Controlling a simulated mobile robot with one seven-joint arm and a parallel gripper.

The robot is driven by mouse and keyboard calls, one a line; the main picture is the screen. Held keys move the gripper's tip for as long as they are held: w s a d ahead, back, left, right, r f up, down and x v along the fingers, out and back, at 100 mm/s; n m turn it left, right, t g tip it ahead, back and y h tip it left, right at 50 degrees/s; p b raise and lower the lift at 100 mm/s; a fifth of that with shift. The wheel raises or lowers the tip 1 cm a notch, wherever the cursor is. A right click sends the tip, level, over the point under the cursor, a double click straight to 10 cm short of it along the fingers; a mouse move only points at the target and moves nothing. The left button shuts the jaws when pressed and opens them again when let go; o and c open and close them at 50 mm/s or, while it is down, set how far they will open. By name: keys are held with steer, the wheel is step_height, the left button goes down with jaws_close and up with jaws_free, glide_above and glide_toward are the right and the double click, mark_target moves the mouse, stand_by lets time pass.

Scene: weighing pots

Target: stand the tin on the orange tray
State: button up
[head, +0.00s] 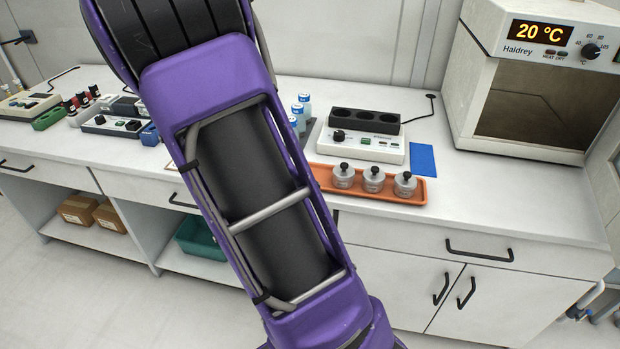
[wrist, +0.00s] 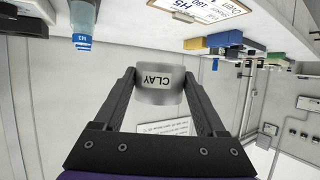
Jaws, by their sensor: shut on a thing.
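My gripper (wrist: 160,76) is shut on a grey metal tin (wrist: 158,97) with a white label reading CLAY. The wrist view is upside down, with the bench at its top. The label is inverted there like the bench things, so the tin looks roughly upright, clear of the bench. The orange tray (head: 426,197) lies on the bench at the front right in the head view. Three grey pots with black knobs (head: 374,180) stand along it. My gripper and the tin are hidden behind my purple arm in the head view.
An oven (head: 540,85) stands at the right. Blue-capped bottles (head: 298,112) stand left of the balance. Bench right of the tray is clear.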

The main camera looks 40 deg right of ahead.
steer(key=s+d+f+m+g+h, duration=0.3)
steer(key=s+d+m, duration=0.1)
steer(key=d, duration=0.6)
steer(key=s+d+f+m+g+h, duration=0.2)
steer(key=s+d+m+g+h, duration=0.15)
steer(key=d, duration=0.55)
steer(key=shift+t, duration=0.35)
steer(key=f, duration=0.2)
steer(key=f+b, duration=0.1)
steer(key=f, duration=0.3)
steer(key=shift+s+d, duration=0.25)
steer(key=shift+h, duration=0.25)
steer(key=shift+f+b, duration=0.6)
steer(key=shift+f, duration=1.45)
steer(key=shift+f, duration=0.2)
steer(key=o, duration=1.5)
steer(key=shift+c, duration=0.2)
steer(key=shift+a+r, duration=0.2)
steer(key=shift+r, duration=0.1)
steer(key=p+v, duration=0.1)
steer(key=v, duration=1)
steer(key=shift+s+a, duration=0.25)
